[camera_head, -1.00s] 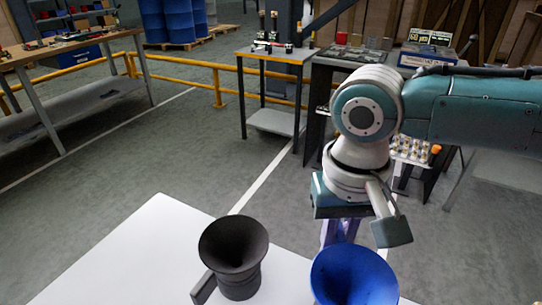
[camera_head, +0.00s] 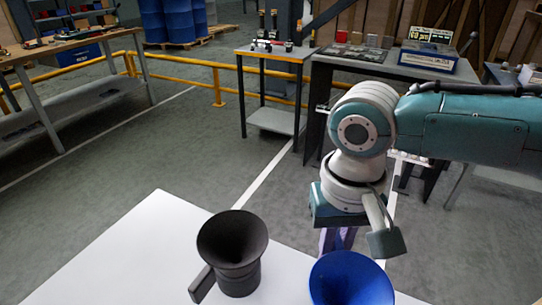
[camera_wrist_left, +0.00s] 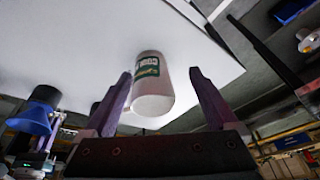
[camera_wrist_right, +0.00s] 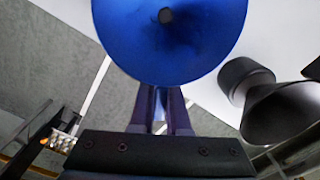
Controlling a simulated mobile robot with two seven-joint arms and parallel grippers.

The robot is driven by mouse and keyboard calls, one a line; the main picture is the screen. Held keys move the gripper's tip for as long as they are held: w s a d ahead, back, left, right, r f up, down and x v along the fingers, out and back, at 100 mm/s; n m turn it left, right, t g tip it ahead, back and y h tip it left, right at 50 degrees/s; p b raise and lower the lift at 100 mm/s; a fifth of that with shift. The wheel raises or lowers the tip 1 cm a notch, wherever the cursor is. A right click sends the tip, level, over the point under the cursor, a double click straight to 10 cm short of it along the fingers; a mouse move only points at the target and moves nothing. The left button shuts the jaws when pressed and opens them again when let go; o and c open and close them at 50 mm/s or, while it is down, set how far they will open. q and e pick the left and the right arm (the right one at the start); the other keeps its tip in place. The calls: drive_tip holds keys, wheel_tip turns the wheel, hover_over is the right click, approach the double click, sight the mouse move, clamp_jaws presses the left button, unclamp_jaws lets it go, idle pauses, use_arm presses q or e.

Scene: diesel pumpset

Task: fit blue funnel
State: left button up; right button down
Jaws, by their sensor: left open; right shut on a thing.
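The blue funnel (camera_head: 350,282) shows its wide mouth at the bottom of the head view, right of a black funnel-shaped piece (camera_head: 234,250) on the white tabletop (camera_head: 150,245). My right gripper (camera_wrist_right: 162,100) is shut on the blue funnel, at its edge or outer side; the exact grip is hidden. The funnel's dark centre hole shows in the right wrist view (camera_wrist_right: 166,16). The black piece stands apart from it. My left gripper (camera_wrist_left: 160,88) is open, outside the head view. A white mug-like cup (camera_wrist_left: 152,82) with a green label appears between its fingers; contact cannot be told.
A yellow rail (camera_head: 217,84) and a small side table (camera_head: 272,54) stand beyond the white tabletop. A workbench (camera_head: 75,46) is at the far left and a dark bench (camera_head: 385,63) behind my right arm. The tabletop left of the black piece is clear.

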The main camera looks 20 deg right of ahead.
drive_tip(key=shift+p, duration=0.35)
drive_tip(key=c, duration=0.8)
unclamp_jaws()
drive_tip(key=shift+o, duration=0.2)
drive_tip(key=o, duration=0.3)
drive_tip(key=shift+o, duration=0.2)
drive_tip(key=shift+r, duration=0.1)
wheel_tip(320, 180, up, 7)
drive_tip(key=p, duration=0.8)
